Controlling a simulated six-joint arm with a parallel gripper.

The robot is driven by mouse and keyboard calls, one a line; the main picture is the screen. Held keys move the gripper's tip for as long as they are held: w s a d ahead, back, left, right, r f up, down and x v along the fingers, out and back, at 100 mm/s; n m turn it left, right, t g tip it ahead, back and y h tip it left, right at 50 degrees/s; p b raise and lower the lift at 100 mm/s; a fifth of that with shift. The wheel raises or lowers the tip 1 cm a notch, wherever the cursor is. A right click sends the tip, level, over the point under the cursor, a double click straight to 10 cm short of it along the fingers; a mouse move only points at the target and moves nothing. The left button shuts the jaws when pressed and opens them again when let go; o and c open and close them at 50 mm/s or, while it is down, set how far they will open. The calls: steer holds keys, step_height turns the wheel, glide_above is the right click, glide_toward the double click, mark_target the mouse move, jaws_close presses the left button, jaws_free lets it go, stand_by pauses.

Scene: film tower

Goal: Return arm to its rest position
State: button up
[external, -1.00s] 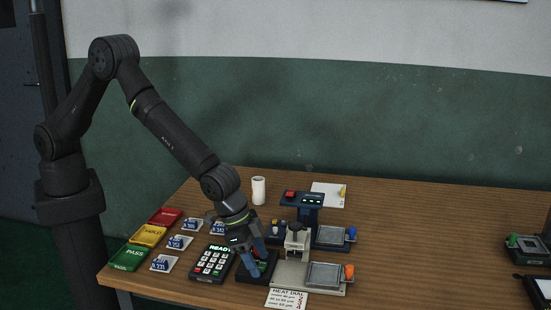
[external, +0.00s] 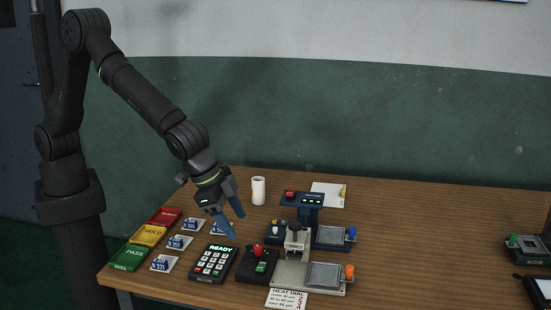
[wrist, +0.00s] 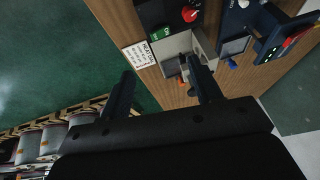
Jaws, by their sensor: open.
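My gripper (external: 234,215) is open and empty in the external view. It hangs in the air above the back of the table, over the area behind the keypad (external: 213,262) that reads READY. In the wrist view the two fingers of my gripper (wrist: 163,90) are spread apart with nothing between them. My arm reaches out from its column at the left, with the elbow raised high. A black box with a red knob and a green button (external: 257,265) stands right of the keypad, apart from my fingers.
The tester with a grey plate (external: 325,275) and a taller blue-topped device (external: 303,200) stand mid-table. Red, yellow and green trays (external: 128,257) line the left edge, with several small packets beside them. A white cylinder (external: 259,190) stands behind. The table's right middle (external: 430,240) is clear.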

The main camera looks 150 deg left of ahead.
steer(key=shift+a+r+h, duration=0.3)
steer(key=shift+a+r, duration=0.3)
steer(key=shift+r, duration=0.2)
steer(key=shift+a+r+h, duration=0.3)
steer(key=shift+a+r, duration=0.25)
steer(key=shift+r, duration=0.25)
